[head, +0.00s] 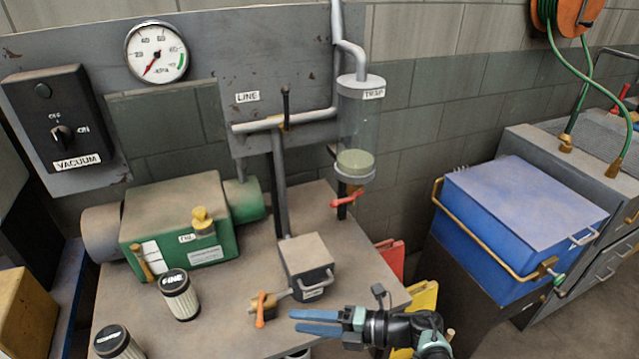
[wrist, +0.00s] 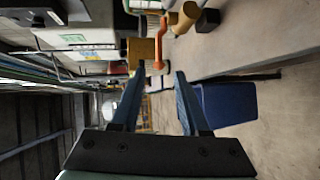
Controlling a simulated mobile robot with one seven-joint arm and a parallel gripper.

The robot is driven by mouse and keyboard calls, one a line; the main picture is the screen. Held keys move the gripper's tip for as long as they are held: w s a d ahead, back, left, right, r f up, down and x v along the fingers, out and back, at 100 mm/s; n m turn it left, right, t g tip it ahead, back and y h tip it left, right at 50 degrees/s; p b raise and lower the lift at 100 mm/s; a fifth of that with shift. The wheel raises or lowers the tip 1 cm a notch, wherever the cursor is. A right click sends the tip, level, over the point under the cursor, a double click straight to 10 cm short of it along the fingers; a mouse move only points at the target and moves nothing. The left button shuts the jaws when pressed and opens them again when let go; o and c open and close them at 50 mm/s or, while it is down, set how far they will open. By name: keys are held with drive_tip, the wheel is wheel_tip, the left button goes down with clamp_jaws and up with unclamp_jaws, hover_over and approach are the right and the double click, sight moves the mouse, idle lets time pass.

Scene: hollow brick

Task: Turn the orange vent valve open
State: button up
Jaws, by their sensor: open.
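The orange vent valve handle (head: 261,310) stands at the front edge of the bench, on a brass fitting joined by a short pipe to a small grey box (head: 306,267). My gripper (head: 292,321) is just right of the handle in the head view, its blue fingers pointing left at it. In the wrist view the orange handle (wrist: 158,54) is just beyond the fingertips (wrist: 160,74), in line with the gap and nearer the left finger. The fingers look apart and empty. Whether a finger touches the handle, I cannot tell.
A "FINE" filter canister (head: 180,295) and another canister (head: 118,342) stand left of the valve. The green pump (head: 180,225) is behind. A red valve (head: 347,200) hangs under the glass trap (head: 358,125). A blue box (head: 520,215) is at right. The gauge (head: 156,52) needle points lower left.

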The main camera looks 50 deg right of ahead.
drive_tip(key=v, duration=0.2)
drive_tip(key=shift+s+d, duration=0.15)
drive_tip(key=shift+s, duration=0.2)
